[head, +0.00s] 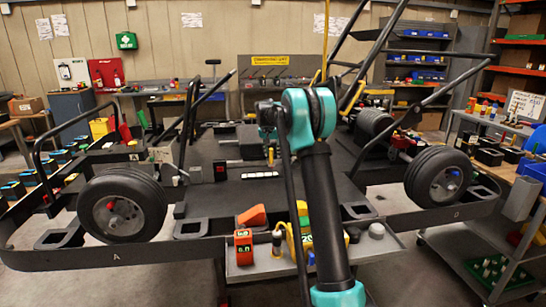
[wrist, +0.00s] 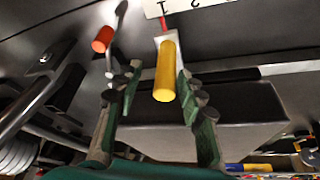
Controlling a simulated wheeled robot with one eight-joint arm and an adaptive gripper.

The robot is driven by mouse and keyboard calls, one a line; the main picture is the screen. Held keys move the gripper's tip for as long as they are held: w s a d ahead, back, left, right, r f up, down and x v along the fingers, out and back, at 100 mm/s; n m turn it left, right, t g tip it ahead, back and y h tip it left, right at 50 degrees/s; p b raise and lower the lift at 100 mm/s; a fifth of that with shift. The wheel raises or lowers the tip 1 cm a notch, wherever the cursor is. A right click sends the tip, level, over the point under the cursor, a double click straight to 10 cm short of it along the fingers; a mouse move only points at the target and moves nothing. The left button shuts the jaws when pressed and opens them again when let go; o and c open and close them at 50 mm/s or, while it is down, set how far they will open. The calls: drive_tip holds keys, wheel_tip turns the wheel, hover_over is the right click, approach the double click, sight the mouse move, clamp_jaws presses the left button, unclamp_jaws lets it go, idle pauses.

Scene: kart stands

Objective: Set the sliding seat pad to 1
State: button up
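In the wrist view a yellow cylindrical handle (wrist: 166,72) stands out from a pale mount, with a thin red pointer (wrist: 163,24) above it. The pointer is beside a white scale plate (wrist: 190,8) that is cut off at the top edge; its marks are only partly readable. A dark grey block (wrist: 235,108), possibly the seat pad, is behind the right finger. My gripper (wrist: 158,82) is open, its green fingers on either side of the yellow handle. The handle looks closer to the right finger; I cannot tell if they touch.
An orange knob (wrist: 103,39) on a thin rod stands left of the handle. In the head view the kart frame has tubes and two wheels (head: 122,205) (head: 438,176). A front tray (head: 380,247) holds small parts. A cart (head: 490,250) stands right.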

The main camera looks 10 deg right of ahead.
drive_tip(key=v, duration=0.9)
drive_tip(key=shift+r, duration=0.25)
drive_tip(key=shift+s, duration=0.1)
